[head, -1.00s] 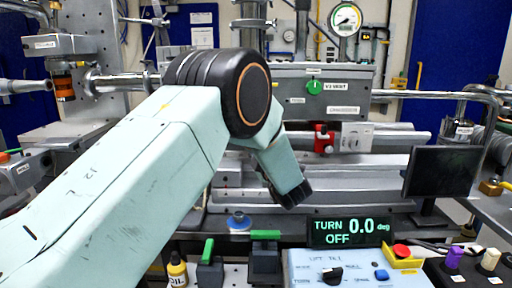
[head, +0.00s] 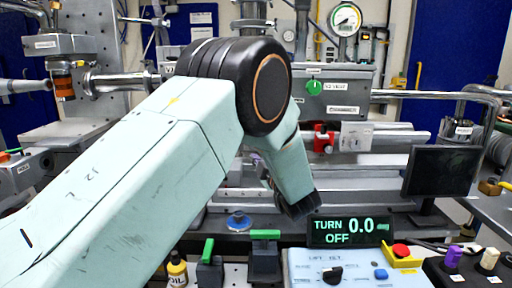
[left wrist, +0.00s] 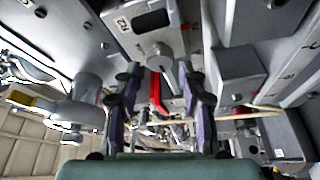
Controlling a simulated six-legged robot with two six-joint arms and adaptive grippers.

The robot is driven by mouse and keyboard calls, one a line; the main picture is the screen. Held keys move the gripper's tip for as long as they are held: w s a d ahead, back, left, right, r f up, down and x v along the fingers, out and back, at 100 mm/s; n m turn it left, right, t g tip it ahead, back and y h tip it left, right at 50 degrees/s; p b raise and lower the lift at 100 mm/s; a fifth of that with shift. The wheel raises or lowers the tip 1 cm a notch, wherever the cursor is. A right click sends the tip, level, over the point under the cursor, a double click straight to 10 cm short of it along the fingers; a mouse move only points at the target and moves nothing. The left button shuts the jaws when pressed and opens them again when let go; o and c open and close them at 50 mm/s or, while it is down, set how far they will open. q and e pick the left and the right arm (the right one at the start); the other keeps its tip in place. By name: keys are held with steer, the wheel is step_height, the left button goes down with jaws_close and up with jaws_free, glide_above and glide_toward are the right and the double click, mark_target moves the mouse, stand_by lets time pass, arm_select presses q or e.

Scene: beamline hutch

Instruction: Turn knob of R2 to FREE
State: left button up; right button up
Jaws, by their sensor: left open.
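In the left wrist view, a grey housing bears an R2 label (left wrist: 124,23). Below the label is a round grey knob (left wrist: 160,56), with a red bar (left wrist: 155,94) beside it; I cannot tell whether the two are joined. My left gripper (left wrist: 160,115) is open, its two purple-grey fingers apart on either side of the red bar in the picture. It appears to hold nothing, and I cannot see contact. In the head view my left arm crosses the middle and its gripper is mostly hidden. I cannot read the knob's setting. My right gripper is not in view.
In the head view, a V3 VENT panel with a green knob (head: 314,88) and a red block (head: 323,139) stand behind the arm. A display (head: 349,231) reads TURN 0.0 deg OFF. A dark monitor (head: 440,171) stands at right. Green-handled blocks (head: 265,252) sit in front.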

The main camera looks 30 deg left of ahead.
arm_select(q)
steer(key=r+v, duration=0.1)
steer(key=v, duration=0.7)
steer(key=shift+s+d+f, duration=0.15)
steer(key=shift+s+f, duration=0.05)
steer(key=shift+f, duration=0.25)
